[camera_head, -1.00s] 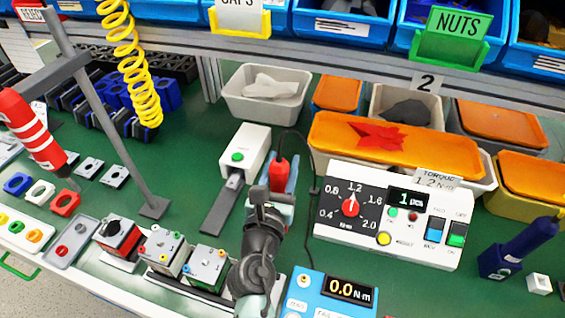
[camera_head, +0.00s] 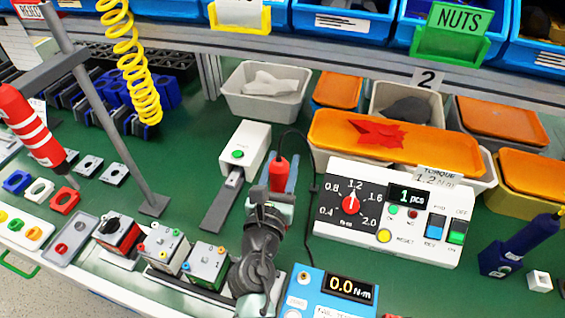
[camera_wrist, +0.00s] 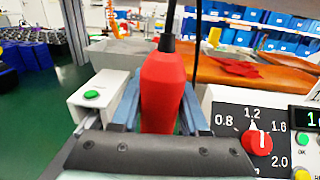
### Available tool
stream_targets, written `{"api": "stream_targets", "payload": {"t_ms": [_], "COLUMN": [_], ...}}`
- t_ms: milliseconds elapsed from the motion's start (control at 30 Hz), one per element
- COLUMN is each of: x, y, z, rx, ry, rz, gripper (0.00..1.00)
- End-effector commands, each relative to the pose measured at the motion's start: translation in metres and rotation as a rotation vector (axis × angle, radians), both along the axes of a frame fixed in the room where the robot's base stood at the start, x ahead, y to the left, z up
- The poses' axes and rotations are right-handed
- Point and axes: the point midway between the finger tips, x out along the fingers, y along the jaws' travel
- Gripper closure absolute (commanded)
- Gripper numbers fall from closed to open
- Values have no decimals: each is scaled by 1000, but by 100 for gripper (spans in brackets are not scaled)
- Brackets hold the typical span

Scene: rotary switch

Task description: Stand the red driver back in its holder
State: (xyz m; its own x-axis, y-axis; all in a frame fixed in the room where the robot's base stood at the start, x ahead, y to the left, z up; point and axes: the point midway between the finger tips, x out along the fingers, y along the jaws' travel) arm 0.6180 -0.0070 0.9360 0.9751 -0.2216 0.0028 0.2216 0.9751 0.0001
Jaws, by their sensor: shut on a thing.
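The red driver (camera_head: 278,176) is between the two blue-grey fingers of my gripper (camera_head: 279,180), near the middle of the bench. In the wrist view the red driver (camera_wrist: 163,92) stands roughly upright, with a black cord leaving its top. The fingers of my gripper (camera_wrist: 160,112) lie on both sides of it and are shut on it. The driver's lower end is hidden behind my gripper and wrist. I cannot make out a holder for the red driver. A blue driver (camera_head: 532,240) stands in a dark blue holder (camera_head: 496,260) at the right.
A white box with a green button (camera_head: 243,148) is just left of the driver. A torque panel (camera_head: 390,213) is to the right, and a blue torque tester (camera_head: 330,292) in front. Bins with orange lids (camera_head: 395,137) stand behind.

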Motion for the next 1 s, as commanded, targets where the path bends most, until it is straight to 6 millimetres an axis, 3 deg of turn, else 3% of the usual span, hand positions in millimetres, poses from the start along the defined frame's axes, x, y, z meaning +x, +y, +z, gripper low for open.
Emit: {"api": "stream_targets", "payload": {"t_ms": [200,233,333,367,533,867,1000], "x": [0,0,0,0,0,-2,-14], "y": [0,0,0,0,0,0,3], "z": [0,0,-1,-1,-1,-3,-3], "rx": [0,0,0,0,0,1,1], "ry": [0,1,1,1,2,6,6], "rz": [0,0,0,0,0,-1,0], "gripper": [100,61,78,50,20,20,20]}}
